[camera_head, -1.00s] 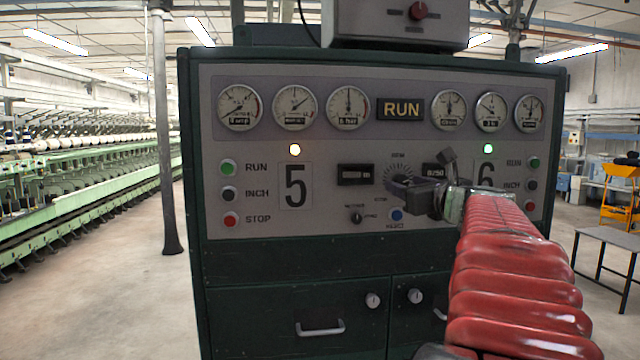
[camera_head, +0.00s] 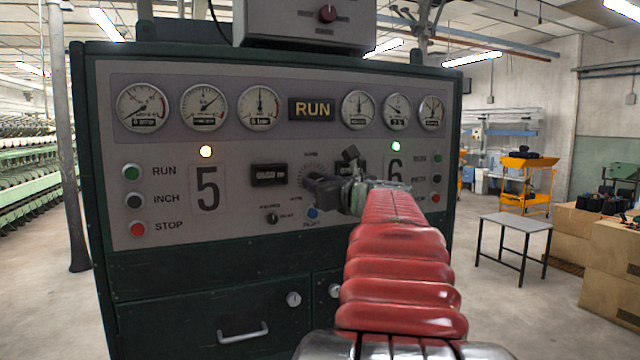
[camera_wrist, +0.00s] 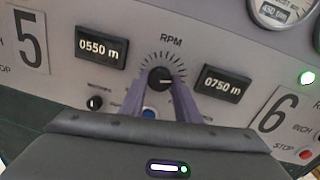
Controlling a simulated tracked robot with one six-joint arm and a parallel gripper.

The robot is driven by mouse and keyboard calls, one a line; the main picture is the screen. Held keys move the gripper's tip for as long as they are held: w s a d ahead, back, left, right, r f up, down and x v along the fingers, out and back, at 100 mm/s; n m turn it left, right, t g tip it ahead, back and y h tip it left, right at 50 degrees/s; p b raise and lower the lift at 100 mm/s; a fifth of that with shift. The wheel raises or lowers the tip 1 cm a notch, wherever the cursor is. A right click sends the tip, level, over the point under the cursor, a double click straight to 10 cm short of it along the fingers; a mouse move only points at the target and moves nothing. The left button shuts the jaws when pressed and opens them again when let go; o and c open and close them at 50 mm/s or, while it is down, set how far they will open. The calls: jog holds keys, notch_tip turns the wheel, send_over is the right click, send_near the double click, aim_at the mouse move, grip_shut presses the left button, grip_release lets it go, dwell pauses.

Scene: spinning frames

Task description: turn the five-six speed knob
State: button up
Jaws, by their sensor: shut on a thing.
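The five-six speed knob (camera_wrist: 160,77) is small and black, inside a ring of tick marks under the letters RPM in the wrist view. It sits between the two purple-grey fingers of my gripper (camera_wrist: 161,82), which are shut on it. In the head view, my gripper (camera_head: 326,188) reaches the panel at the tick ring (camera_head: 308,172), between the big 5 and 6. The gripper hides the knob there. My red-sleeved arm comes in from the lower right.
A display reading 0550 m (camera_wrist: 102,47) is left of the knob, one reading 0750 m (camera_wrist: 222,84) right. A smaller black knob (camera_wrist: 95,103) and a blue button (camera_wrist: 149,113) lie below. A grey box (camera_head: 300,25) tops the cabinet. Floor is open to the right, around a small table (camera_head: 517,222).

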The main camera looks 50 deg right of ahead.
jog(key=shift+n, duration=0.3)
jog(key=n, duration=0.9)
jog(key=n+g+h, duration=0.1)
jog(key=n, duration=0.9)
jog(key=shift+w+a+n, duration=0.15)
jog(key=shift+n, duration=0.15)
jog(key=shift+f+g, duration=0.1)
jog(key=shift+g, duration=0.2)
jog(key=o, duration=0.8)
jog(key=shift+o, duration=1.2)
jog(key=shift+r, duration=0.2)
